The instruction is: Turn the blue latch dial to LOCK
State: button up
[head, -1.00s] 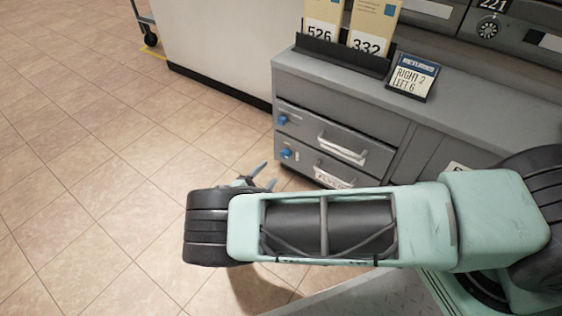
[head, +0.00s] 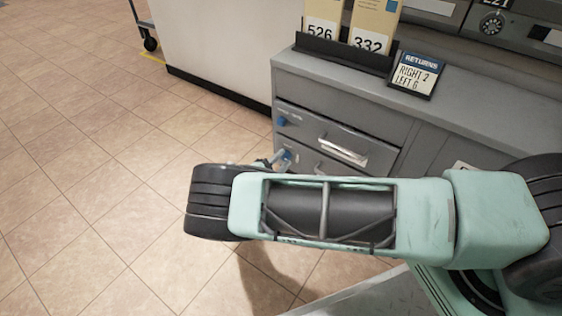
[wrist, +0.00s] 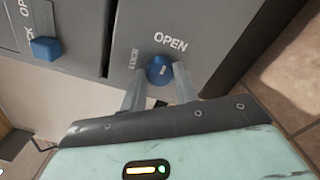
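Two blue dials show on the grey drawer cabinet, the upper dial (head: 281,121) and the lower dial (head: 288,154). In the wrist view the lower dial (wrist: 160,71) lies between my gripper's fingertips, with OPEN printed above it and LOCK to its left. The other dial (wrist: 46,48) is at the far left there. My gripper (wrist: 158,82) is open, one finger on each side of the dial. The right finger is very close to the dial; contact is unclear. In the head view my arm partly hides the gripper (head: 270,162) and lower drawer.
The upper drawer has a bar handle (head: 343,150). A RETURNS card (head: 413,74) reading RIGHT 2, LEFT 6 stands on the cabinet top, beside a dark holder (head: 343,55) with cards 526 and 332. The tiled floor (head: 90,170) at left is clear.

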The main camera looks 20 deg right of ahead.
jog(key=shift+c, duration=0.6)
jog(key=n, duration=0.3)
jog(key=shift+p, duration=0.4)
jog(key=n, duration=0.5)
jog(key=shift+n, duration=0.3)
jog(key=n, duration=0.9)
jog(key=shift+a, duration=0.1)
jog(key=shift+n, duration=0.3)
